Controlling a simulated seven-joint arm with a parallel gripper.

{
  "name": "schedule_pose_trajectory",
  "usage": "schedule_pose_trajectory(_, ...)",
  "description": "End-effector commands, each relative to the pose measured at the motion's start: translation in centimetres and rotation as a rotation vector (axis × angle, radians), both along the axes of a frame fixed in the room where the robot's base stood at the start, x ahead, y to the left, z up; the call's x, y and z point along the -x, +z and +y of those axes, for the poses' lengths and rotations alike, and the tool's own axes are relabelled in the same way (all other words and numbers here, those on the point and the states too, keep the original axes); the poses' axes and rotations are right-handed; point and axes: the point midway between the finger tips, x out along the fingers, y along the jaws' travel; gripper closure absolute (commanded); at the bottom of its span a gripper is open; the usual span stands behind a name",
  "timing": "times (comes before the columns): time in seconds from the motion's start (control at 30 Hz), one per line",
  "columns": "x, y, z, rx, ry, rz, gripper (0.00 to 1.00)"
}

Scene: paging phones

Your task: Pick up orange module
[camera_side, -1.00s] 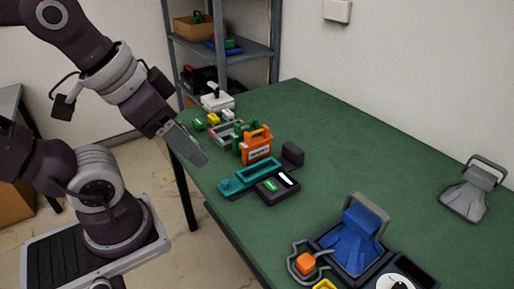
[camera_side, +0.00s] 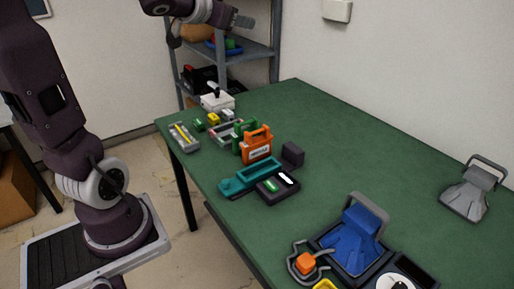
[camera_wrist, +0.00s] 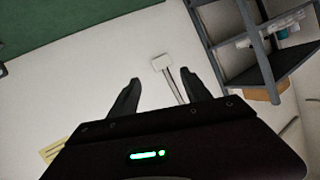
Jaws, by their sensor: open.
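The orange module (camera_side: 257,147) stands upright on the green table, with a handle on top and a pale label on its front. A green module (camera_side: 240,136) is close behind it to the left. My gripper (camera_side: 246,21) is raised at the top of the side view, in front of the shelf and well away from the orange module. In the wrist view my gripper (camera_wrist: 163,84) has its two fingers apart, with nothing between them. The orange module is not seen in the wrist view.
A teal holder (camera_side: 240,180) and a dark device (camera_side: 278,186) lie in front of the orange module. A dark block (camera_side: 293,154) is at its right. A blue handled unit (camera_side: 356,235) and a grey one (camera_side: 472,190) stand farther right. The table's middle right is clear.

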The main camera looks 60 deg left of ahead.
Motion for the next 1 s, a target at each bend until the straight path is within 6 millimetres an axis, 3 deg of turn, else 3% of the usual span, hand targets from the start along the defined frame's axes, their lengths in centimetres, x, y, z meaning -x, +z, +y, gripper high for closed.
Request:
schedule_pose_trajectory(0.03,-0.9,-0.9,1.2,0.011,-0.040,-0.006,0.44)
schedule_pose_trajectory(0.17,-2.1,-3.6,2.5,0.085,-0.186,-0.012,0.44)
schedule_pose_trajectory(0.33,-0.8,-8.3,2.9,0.274,-0.370,0.036,0.44)
schedule_pose_trajectory(0.47,-1.0,-12.9,2.4,0.272,-0.367,0.033,0.44)
schedule_pose_trajectory(0.67,-1.0,-21.4,2.3,0.275,-0.364,0.034,0.44)
schedule_pose_trajectory(0.9,-1.0,-33.6,2.3,0.264,-0.365,0.035,0.44)
schedule_pose_trajectory(1.0,-1.0,-37.2,2.4,0.255,-0.367,0.031,0.44)
